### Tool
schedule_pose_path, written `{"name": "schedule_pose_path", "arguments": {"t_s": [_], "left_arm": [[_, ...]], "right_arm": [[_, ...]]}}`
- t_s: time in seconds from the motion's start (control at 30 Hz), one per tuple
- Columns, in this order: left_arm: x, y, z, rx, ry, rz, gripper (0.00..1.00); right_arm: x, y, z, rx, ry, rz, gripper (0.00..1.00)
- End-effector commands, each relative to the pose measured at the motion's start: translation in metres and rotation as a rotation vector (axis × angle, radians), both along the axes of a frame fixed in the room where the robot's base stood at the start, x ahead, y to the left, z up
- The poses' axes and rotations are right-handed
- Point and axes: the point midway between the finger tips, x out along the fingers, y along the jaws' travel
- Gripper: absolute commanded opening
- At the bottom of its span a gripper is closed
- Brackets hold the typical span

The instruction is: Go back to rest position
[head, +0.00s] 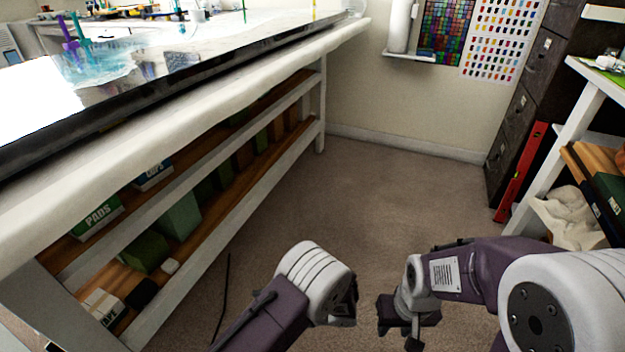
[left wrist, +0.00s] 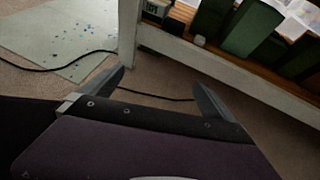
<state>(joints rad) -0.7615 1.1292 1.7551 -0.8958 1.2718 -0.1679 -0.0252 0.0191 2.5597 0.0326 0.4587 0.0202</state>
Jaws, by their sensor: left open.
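My left arm's purple link and white joint show at the bottom middle of the head view, over the floor. Its fingers cannot be made out there. My right gripper (head: 405,322) hangs low over the carpet in the head view, right of the left arm. It is dark and small, and its finger gap is not clear. I see no object held in it.
A long workbench (head: 225,105) with stocked lower shelves runs along the left. A white shelf unit (head: 562,135) and dark cabinet (head: 530,100) stand right, with a red level (head: 520,172). A black cable (left wrist: 60,68) lies on the floor. The carpet (head: 370,190) between is clear.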

Motion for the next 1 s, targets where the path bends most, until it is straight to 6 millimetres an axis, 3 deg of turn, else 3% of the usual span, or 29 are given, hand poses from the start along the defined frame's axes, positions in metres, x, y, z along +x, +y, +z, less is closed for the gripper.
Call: {"name": "schedule_pose_path", "arguments": {"t_s": [0.13,0.27,0.4,0.53,0.67,0.8,0.9,0.93,1.0], "left_arm": [[0.008,0.026,0.044,-0.069,-0.062,0.144,1.00],[0.000,0.053,0.079,-0.163,-0.120,0.313,1.00],[-0.023,0.080,0.115,-0.314,-0.213,0.550,1.00],[-0.053,0.092,0.140,-0.497,-0.339,0.799,1.00],[-0.078,0.086,0.154,-0.680,-0.486,1.029,1.00],[-0.093,0.064,0.159,-0.887,-0.672,1.270,1.00],[-0.096,0.034,0.141,-1.011,-0.785,1.452,1.00],[-0.085,0.030,0.141,-1.055,-0.838,1.487,1.00],[-0.077,0.030,0.177,-1.070,-0.861,1.484,1.00]], "right_arm": [[0.000,0.000,0.010,0.000,0.000,0.000,0.36],[0.000,0.000,0.018,0.000,0.000,0.000,0.36],[0.000,0.000,0.027,0.000,0.000,0.000,0.36],[0.000,0.000,0.036,0.000,0.000,0.000,0.36],[0.000,0.000,0.043,0.000,0.000,0.000,0.36],[0.000,0.000,0.047,0.000,0.000,0.000,0.36],[0.000,0.000,0.045,0.000,0.000,0.000,0.36],[0.000,0.000,0.045,0.000,0.000,0.000,0.36],[-0.001,0.000,0.080,0.000,0.002,0.000,0.36]]}}
